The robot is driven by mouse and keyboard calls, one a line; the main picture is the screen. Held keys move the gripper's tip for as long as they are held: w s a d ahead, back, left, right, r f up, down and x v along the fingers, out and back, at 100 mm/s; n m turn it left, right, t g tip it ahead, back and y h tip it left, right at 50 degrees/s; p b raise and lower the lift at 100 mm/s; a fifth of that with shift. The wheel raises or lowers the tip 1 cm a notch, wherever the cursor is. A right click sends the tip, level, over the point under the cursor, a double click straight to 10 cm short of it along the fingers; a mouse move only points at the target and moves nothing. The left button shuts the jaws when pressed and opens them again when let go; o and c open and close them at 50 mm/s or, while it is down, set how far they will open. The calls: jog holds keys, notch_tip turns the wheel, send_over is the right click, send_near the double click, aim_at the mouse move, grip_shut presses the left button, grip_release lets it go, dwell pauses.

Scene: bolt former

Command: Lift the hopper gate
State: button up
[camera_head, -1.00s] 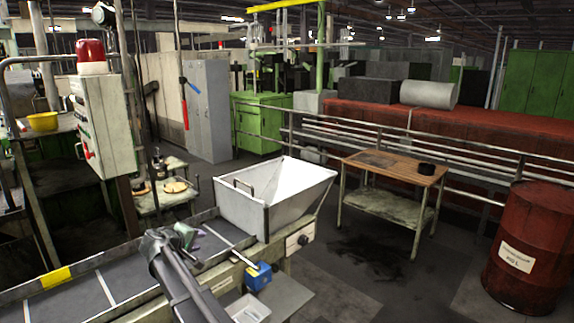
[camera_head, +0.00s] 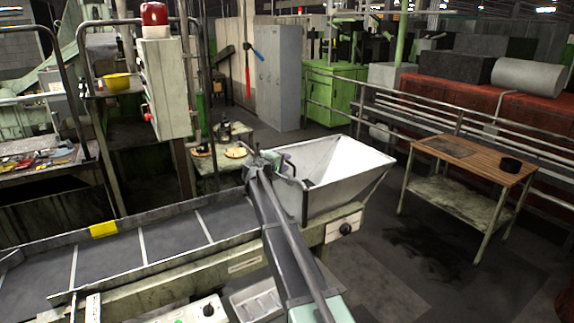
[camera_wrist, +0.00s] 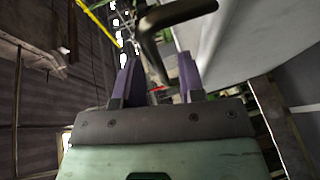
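The white hopper (camera_head: 335,170) stands at the right end of the conveyor in the head view. Its gate is largely hidden behind my arm in that view. In the wrist view, a dark bent handle (camera_wrist: 178,15) shows close in front of the white hopper wall (camera_wrist: 240,45). My gripper (camera_wrist: 157,78) has its two purple fingers apart, with a gap between them. The handle lies just beyond the fingertips, and part of it runs down toward the gap; I cannot tell if they touch. In the head view, my gripper (camera_head: 283,165) is at the hopper's left side.
The conveyor (camera_head: 170,240) runs left from the hopper. A control box with a red beacon (camera_head: 162,85) stands behind it. A wooden-topped table (camera_head: 475,160) stands to the right, with floor between it and the hopper. Railings (camera_head: 420,110) run behind.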

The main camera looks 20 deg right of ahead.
jog(key=shift+x, duration=0.85)
grip_shut()
notch_tip(320, 180, up, 8)
jog(key=p, duration=0.8)
jog(key=shift+r, duration=0.15)
jog(key=shift+f, duration=0.2)
grip_release()
